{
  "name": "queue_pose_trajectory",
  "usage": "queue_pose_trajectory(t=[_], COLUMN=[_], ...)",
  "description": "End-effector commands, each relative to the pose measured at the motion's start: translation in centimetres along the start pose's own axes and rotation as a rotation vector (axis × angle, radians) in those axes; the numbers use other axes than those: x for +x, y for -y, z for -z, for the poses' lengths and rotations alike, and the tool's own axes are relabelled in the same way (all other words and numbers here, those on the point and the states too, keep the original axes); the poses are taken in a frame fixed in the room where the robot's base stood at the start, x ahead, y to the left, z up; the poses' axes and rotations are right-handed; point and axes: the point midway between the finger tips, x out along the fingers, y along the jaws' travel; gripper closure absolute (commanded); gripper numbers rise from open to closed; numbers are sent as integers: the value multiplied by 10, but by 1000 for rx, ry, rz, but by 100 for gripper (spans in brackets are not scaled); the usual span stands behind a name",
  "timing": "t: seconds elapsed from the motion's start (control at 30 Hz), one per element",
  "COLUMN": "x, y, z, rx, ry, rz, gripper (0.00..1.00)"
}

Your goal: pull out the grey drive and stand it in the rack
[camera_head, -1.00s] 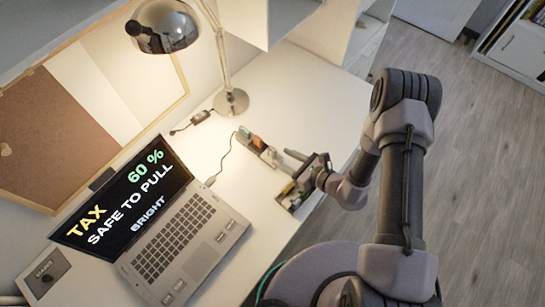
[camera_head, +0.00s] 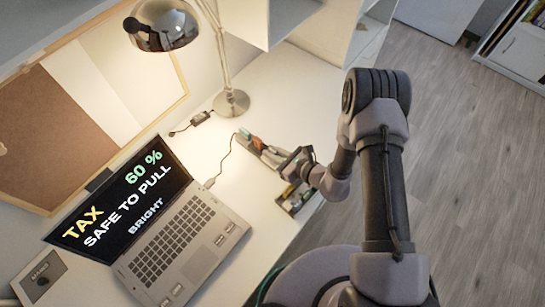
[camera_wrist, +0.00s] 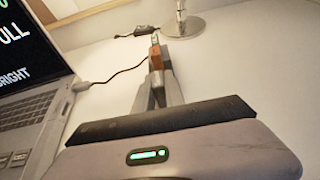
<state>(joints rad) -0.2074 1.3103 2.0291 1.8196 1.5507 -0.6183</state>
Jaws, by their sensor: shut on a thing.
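My gripper (camera_head: 274,153) is at the near end of a small hub (camera_head: 246,140) on the desk, its fingers close together. It also shows in the wrist view (camera_wrist: 157,85). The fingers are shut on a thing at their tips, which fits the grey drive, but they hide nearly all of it. An orange drive (camera_wrist: 156,58) stands just beyond the fingertips, and a green one (camera_wrist: 155,39) behind it. The rack (camera_head: 291,206), a small tray-like holder with yellowish and dark items, is partly hidden below my gripper.
A laptop (camera_head: 185,240) stands at left, its screen (camera_head: 125,200) reading "TAX 60 % SAFE TO PULL BRIGHT". A cable (camera_wrist: 112,78) runs from it to the hub. A lamp base (camera_head: 231,102) stands behind. The desk right of the lamp is clear.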

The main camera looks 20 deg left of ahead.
Motion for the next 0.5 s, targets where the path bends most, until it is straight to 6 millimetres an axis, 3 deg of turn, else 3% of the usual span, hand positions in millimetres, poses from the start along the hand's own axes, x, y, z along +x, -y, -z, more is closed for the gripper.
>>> queue_pose_trajectory(t=[0.17,0.4,0.5], x=[-3,-28,-35], y=[0,1,0], z=[-8,-68,-85], rx=[-1,-2,-2], ry=[1,2,1], rz=[0,1,0], gripper=[100,100,100])
